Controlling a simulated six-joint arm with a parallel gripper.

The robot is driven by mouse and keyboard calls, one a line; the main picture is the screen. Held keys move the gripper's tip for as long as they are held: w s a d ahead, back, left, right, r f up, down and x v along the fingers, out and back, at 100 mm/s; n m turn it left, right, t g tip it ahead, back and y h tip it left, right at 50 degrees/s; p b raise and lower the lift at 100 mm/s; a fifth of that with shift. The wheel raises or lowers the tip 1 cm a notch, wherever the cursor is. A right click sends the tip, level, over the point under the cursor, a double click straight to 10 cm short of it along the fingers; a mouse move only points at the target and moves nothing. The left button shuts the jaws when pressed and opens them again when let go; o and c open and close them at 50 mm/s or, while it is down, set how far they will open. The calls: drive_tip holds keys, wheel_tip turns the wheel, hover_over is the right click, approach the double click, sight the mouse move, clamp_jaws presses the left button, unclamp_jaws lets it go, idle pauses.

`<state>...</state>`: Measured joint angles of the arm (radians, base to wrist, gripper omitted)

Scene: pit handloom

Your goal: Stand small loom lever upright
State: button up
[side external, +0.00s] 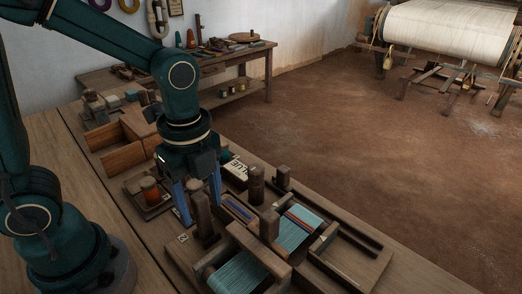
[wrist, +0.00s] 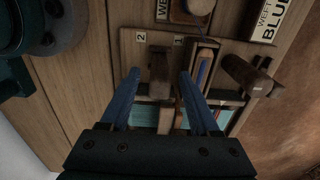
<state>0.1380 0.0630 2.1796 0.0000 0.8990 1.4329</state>
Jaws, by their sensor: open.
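My gripper (side external: 201,212) points down over the small loom, with its two blue fingers apart. In the wrist view my gripper (wrist: 159,72) has a short dark wooden lever (wrist: 158,75) between its fingers, with gaps on both sides. What seems to be the same lever (side external: 204,225) stands near the tag marked 2 in the side view, partly overlapping the fingers. It looks close to upright there, but I cannot tell its exact tilt. The loom frame (side external: 242,238) holds teal threads (side external: 238,272). The lever's foot is hard to make out.
Other wooden posts (side external: 257,184) rise close by on the right; one post (wrist: 245,75) leans across the wrist view. A slotted holder (side external: 238,208) with coloured pieces lies beside the lever. A small tray with an orange spool (side external: 151,190) and an open wooden box (side external: 118,155) stand behind.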

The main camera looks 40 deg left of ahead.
drive_tip(key=shift+r, duration=0.1)
drive_tip(key=shift+r, duration=3.15)
drive_tip(key=shift+r, duration=0.1)
drive_tip(key=shift+a+r, duration=0.15)
drive_tip(key=shift+r, duration=0.15)
drive_tip(key=shift+s+a+n+t, duration=0.4)
drive_tip(key=shift+s+n+t, duration=0.4)
drive_tip(key=shift+n, duration=2.2)
drive_tip(key=shift+s+a+n+t, duration=0.45)
drive_tip(key=shift+n+t, duration=0.6)
drive_tip(key=shift+n, duration=1.95)
drive_tip(key=shift+s+a+n+t, duration=0.4)
drive_tip(key=shift+s+n+t, duration=0.4)
drive_tip(key=shift+n, duration=2.2)
drive_tip(key=shift+w, duration=0.15)
